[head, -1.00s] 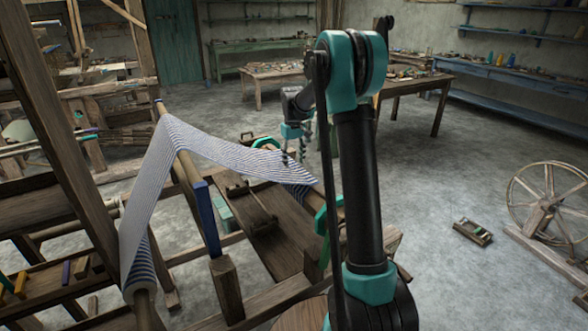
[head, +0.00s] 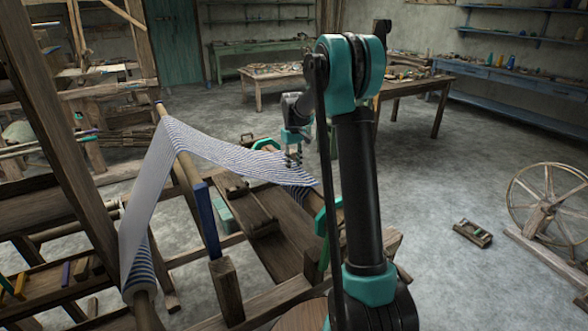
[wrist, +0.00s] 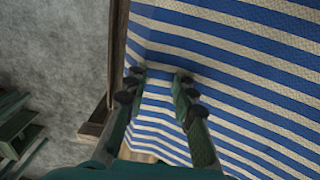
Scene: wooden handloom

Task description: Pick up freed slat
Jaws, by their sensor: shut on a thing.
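The blue-and-white striped cloth (head: 235,158) runs over a round wooden beam (head: 178,150) on the loom, and its free end lies by my gripper (head: 292,162). In the wrist view, my gripper (wrist: 158,88) has a finger on each side of a raised fold of the striped cloth (wrist: 245,75). It is shut on the cloth there. No bare slat shows between the fingertips. I cannot tell whether a slat lies inside the fold.
The wooden loom frame (head: 52,110) stands at the left. A wooden trough-like board (head: 285,240) lies below the cloth. A spinning wheel (head: 548,195) and a small wooden box (head: 472,233) stand on the floor at the right. Open floor lies between the loom and the back tables.

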